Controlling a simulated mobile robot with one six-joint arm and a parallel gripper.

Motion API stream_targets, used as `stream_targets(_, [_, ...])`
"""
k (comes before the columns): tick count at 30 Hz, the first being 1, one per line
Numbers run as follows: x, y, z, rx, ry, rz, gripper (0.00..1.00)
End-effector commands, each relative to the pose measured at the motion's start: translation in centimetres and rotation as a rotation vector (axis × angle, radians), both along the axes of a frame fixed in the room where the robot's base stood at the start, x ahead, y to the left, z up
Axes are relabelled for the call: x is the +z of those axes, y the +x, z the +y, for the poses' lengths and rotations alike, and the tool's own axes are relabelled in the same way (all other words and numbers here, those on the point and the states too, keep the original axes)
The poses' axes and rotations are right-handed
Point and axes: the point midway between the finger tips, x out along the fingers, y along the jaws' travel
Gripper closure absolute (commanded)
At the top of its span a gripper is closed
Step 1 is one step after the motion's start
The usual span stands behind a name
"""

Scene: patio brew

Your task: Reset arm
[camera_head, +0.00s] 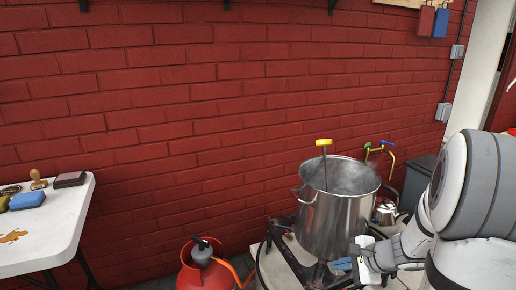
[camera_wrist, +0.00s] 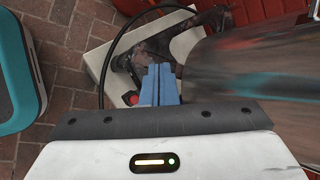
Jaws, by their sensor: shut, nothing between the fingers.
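My gripper (camera_head: 342,265) is at the lower right of the head view, in front of the large steel pot (camera_head: 338,222) and low beside its base. In the wrist view my gripper (camera_wrist: 160,72) shows two blue fingers pressed together with nothing between them. The blurred pot side (camera_wrist: 245,75) fills the right of the wrist view, apart from the fingers. My arm covers the right edge of the head view.
The pot stands on a burner stand and holds a yellow-handled tool (camera_head: 323,142). A kettle (camera_head: 386,212) and a brass tap (camera_head: 380,148) are behind it. A red gas cylinder (camera_head: 204,268) stands left. A white table (camera_head: 60,228) is farther left. Brick wall (camera_head: 200,100) closes the back.

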Motion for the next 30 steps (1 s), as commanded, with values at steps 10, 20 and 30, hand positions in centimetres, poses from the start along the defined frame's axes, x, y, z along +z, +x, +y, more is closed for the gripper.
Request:
stream_targets(10, [19.2,-9.2,10.5,0.783,-0.437,-0.052,1.00])
stream_targets(20, [29.9,-16.0,10.9,1.269,-0.877,-0.083,1.00])
stream_targets(30, [31.2,-16.9,10.3,1.348,-0.978,-0.083,1.00])
